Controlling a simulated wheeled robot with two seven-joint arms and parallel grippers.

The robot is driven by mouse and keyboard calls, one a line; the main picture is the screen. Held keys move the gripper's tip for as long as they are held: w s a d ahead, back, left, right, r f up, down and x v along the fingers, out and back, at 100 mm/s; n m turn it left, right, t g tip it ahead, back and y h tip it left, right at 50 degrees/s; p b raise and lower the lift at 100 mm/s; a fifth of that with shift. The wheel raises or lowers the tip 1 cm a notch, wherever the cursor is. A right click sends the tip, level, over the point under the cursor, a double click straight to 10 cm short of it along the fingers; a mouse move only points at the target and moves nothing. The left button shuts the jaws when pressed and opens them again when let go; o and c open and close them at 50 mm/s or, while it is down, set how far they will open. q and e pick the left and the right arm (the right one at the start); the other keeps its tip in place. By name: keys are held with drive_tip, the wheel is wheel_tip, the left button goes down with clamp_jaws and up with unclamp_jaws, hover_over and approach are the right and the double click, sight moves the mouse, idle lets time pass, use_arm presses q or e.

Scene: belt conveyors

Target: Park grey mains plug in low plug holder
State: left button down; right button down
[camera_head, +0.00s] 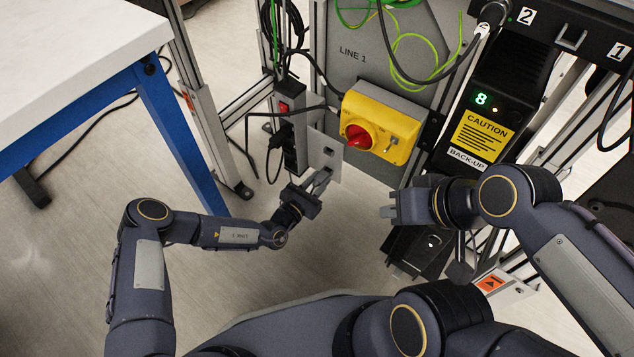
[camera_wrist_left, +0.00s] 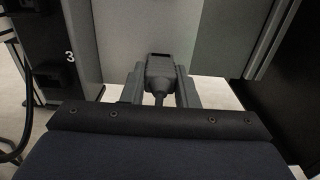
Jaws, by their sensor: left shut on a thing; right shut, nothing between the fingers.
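My left gripper (camera_head: 325,178) is shut on the grey mains plug (camera_wrist_left: 160,72). In the left wrist view the plug sits between the two fingers, with its cord running back toward the wrist. In the head view the fingers largely hide the plug. A grey upright plate (camera_head: 322,140) with a small dark opening stands just beyond the fingertips, likely the low plug holder. A dark slot shows right at the plug's front end in the wrist view; I cannot tell whether the plug touches or enters it. My right gripper (camera_head: 385,211) is shut and empty.
A black power strip (camera_head: 288,150) with a red switch and plugged cords stands left of the plate. A yellow switch box (camera_head: 382,125) with a red knob is above right. A blue-legged table (camera_head: 165,110) is at left. Open floor lies between.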

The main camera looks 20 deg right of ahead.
use_arm(q)
drive_tip(key=c, duration=1.1)
unclamp_jaws()
drive_tip(key=shift+d, duration=0.1)
drive_tip(key=shift+o, duration=0.2)
drive_tip(key=shift+s+a+p, duration=0.3)
drive_tip(key=shift+a+p, duration=0.05)
drive_tip(key=shift+a, duration=0.1)
drive_tip(key=p+v, duration=0.2)
drive_tip(key=v, duration=0.5)
